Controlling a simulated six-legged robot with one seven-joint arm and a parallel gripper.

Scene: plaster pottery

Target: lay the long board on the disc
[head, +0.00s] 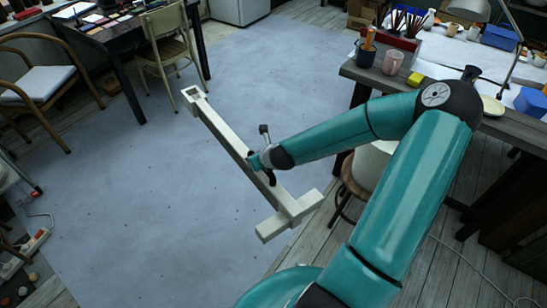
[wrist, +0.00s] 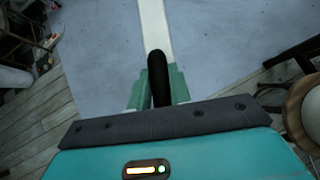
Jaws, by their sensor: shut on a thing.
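The long board (head: 225,135) is a pale, narrow beam with a square opening at its far left end and a crosspiece at its near end. It slants through the air above the blue-grey floor. My gripper (head: 264,162) is shut on it near the middle. In the wrist view the board (wrist: 155,25) runs away from my gripper (wrist: 158,88), whose dark finger covers part of it. I cannot tell for sure which thing is the disc.
A round wooden stool (head: 350,183) stands right of the board, partly hidden by my arm. The workbench (head: 350,72) at right holds cups, a lamp and blue boxes. A chair (head: 168,45) and dark table stand at upper left. The middle floor is clear.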

